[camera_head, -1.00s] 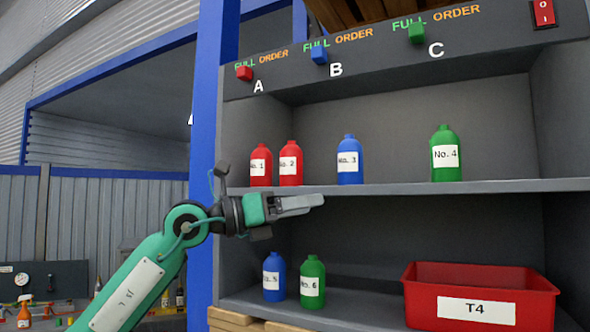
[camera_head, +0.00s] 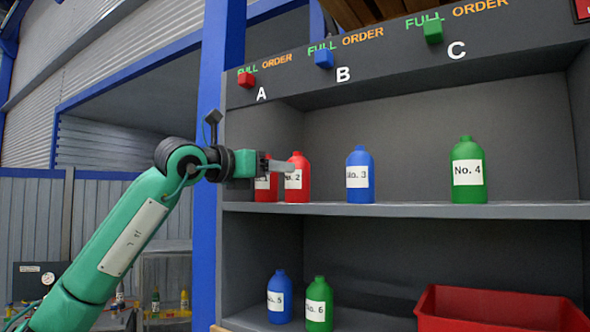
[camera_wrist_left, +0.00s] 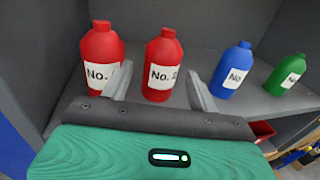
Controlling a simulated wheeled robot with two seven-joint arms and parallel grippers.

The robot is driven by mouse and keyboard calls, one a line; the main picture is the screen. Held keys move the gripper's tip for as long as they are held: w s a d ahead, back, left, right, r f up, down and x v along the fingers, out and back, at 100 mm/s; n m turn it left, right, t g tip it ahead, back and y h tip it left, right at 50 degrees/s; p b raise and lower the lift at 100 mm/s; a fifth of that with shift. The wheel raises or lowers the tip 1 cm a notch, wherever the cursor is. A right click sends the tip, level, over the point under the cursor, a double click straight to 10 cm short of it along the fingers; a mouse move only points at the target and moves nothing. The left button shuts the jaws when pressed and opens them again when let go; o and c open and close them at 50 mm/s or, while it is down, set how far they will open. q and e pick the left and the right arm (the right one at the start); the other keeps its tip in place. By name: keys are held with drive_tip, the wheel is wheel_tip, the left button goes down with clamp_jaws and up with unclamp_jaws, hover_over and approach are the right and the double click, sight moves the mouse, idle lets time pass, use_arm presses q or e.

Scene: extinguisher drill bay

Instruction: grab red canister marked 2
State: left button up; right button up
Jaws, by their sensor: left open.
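The red canister marked No. 2 (camera_head: 297,195) stands upright on the upper shelf. The red canister No. 1 (camera_head: 265,194) stands to its left, partly hidden behind my gripper. My left gripper (camera_head: 284,166) is open at the shelf front, its fingers overlapping canister 2 in the head view. In the left wrist view, canister 2 (camera_wrist_left: 163,50) shows between the two fingers of the gripper (camera_wrist_left: 160,78). I cannot tell whether it is within their reach. Canister 1 (camera_wrist_left: 101,46) is left of the left finger, which covers part of its label. My right gripper is not in view.
A blue canister No. 3 (camera_head: 360,163) and a green No. 4 (camera_head: 467,157) stand farther right on the upper shelf (camera_head: 420,210). Blue No. 5 (camera_head: 279,283), green No. 6 (camera_head: 319,290) and a red bin (camera_head: 470,316) are below. A blue post (camera_head: 215,90) stands at left.

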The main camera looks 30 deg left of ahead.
sight(298, 172)
use_arm(q)
drive_tip(key=x, duration=0.2)
drive_tip(key=shift+w+d+f, duration=0.2)
drive_tip(key=shift+w+d, duration=0.05)
drive_tip(key=shift+w, duration=0.05)
drive_tip(key=p, duration=0.1)
drive_tip(key=w+p, duration=0.1)
drive_tip(key=shift+d+r+p, duration=0.25)
drive_tip(key=shift+r+p, duration=0.1)
drive_tip(key=p+x, duration=0.2)
drive_tip(key=x, duration=0.1)
drive_tip(key=shift+f, duration=0.2)
drive_tip(key=shift+w+d+f, duration=0.15)
drive_tip(key=shift+w, duration=0.15)
drive_tip(key=shift+s, duration=0.2)
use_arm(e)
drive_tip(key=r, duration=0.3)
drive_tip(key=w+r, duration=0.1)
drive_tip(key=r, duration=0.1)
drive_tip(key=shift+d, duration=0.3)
use_arm(q)
drive_tip(key=shift+c, duration=1.3)
drive_tip(key=c, duration=0.7)
drive_tip(key=shift+w, duration=0.1)
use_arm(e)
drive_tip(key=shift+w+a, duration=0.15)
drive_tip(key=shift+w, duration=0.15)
